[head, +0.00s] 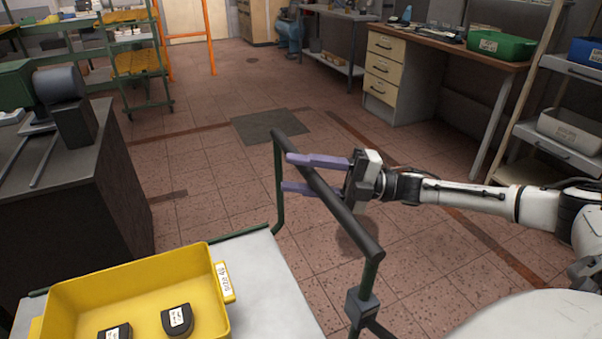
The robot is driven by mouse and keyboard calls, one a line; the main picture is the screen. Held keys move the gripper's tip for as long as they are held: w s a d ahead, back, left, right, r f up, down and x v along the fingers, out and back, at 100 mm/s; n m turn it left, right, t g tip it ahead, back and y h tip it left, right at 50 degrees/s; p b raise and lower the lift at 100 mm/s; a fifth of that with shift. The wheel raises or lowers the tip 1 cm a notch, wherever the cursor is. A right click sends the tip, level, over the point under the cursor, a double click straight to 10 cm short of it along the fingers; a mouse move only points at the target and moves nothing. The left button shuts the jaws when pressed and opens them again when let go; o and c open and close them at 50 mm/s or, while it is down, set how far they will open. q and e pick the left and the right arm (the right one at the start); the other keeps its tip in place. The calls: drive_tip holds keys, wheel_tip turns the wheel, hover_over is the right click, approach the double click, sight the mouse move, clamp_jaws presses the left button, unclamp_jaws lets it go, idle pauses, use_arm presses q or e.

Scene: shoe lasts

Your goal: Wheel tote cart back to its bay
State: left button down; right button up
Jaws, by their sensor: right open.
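The tote cart (268,270) stands at the bottom centre, with a pale top and a green frame. Its dark push handle (345,222) slants across the middle of the view on green posts. A yellow tote (150,262) with a white label sits on the cart top and holds dark shoe lasts (177,320). My right gripper (287,173) is open, coming in from the right. Its two purple fingers lie one above and one below the handle bar in the picture; I cannot tell whether they touch it. My left gripper is not in view. No marked bay can be made out for certain.
A dark workbench (62,190) with a machine stands close on the left. A desk with drawers (385,72) and a grey shelf rack (555,140) stand at the right. The tiled floor (215,150) ahead is open, with a dark floor plate (270,127).

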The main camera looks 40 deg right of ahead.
drive_tip(key=v, duration=1)
drive_tip(key=shift+s, duration=0.1)
